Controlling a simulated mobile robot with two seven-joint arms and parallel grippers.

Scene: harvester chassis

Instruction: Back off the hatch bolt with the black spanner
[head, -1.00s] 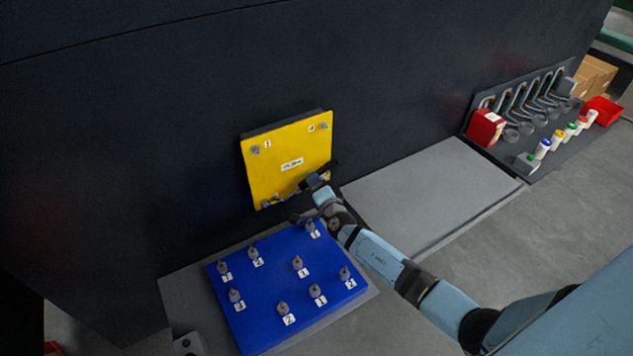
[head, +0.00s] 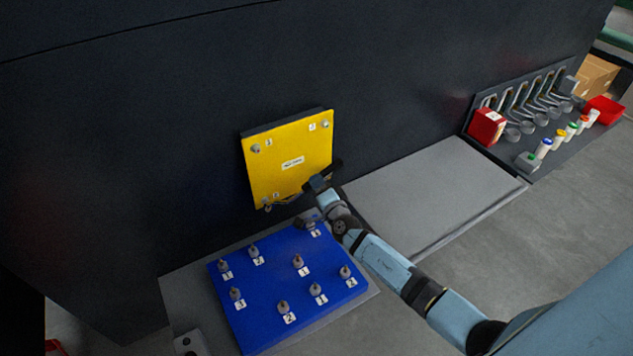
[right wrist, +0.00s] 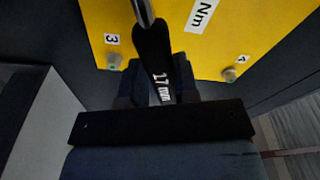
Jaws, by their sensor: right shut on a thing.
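The yellow hatch (head: 290,165) is on the dark chassis wall, with numbered bolts at its corners. Its lower-left bolt (head: 267,206) is by the spanner's far end. My right gripper (head: 318,184) is shut on the black spanner (head: 286,201), near the hatch's lower right corner. In the right wrist view the spanner (right wrist: 153,50) carries a 17 mm label and its bright metal end runs out of the top edge. I cannot tell whether its jaw is seated on the bolt. The hatch (right wrist: 220,40) also shows there, with bolts beside labels 3 and 4. My left gripper is out of view.
A blue board (head: 255,315) with several numbered pegs lies below the hatch. A grey plate (head: 430,195) is clear to the right. A rack with a red box (head: 486,127), hanging spanners and coloured-cap bottles stands at the right, beside a red bin (head: 604,108).

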